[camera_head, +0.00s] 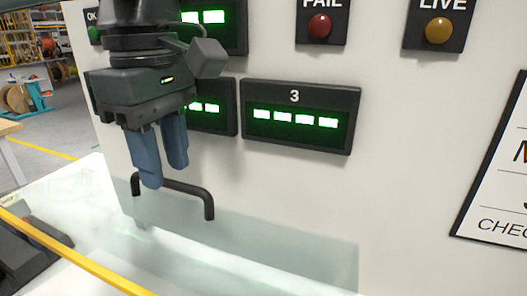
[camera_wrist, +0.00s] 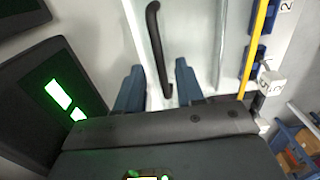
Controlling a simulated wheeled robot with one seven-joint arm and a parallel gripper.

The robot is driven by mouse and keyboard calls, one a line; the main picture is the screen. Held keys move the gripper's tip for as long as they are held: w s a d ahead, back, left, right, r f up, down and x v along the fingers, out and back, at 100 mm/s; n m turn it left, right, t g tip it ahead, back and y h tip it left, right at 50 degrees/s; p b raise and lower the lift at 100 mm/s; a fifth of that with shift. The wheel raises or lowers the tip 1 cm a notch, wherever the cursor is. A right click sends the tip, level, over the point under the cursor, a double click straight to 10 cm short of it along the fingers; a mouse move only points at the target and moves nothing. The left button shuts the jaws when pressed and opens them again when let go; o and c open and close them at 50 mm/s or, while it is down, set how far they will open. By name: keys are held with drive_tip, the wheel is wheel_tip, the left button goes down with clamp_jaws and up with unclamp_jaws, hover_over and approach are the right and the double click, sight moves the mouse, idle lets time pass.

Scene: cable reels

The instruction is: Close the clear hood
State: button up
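The clear hood (camera_head: 300,250) is a see-through pane in front of the white panel, low in the head view. Its exact tilt is hard to tell. A black bar handle (camera_head: 190,187) is at its upper left. My gripper (camera_head: 165,178) points down at the left part of the handle, and its blue fingers hide some of it. In the wrist view, the handle (camera_wrist: 156,45) lies between the fingertips of my gripper (camera_wrist: 160,72), with gaps on both sides. The fingers are apart and not clamped on it.
A white panel (camera_head: 400,180) stands behind, with a display marked 3 (camera_head: 300,116), a red FAIL light (camera_head: 320,25) and a yellow LIVE light (camera_head: 439,31). A yellow bar (camera_head: 75,257) crosses the lower left. A printed sign (camera_head: 500,195) is at the right.

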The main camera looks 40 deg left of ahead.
drive_tip(key=shift+f, duration=0.6)
clamp_jaws()
idle(0.3)
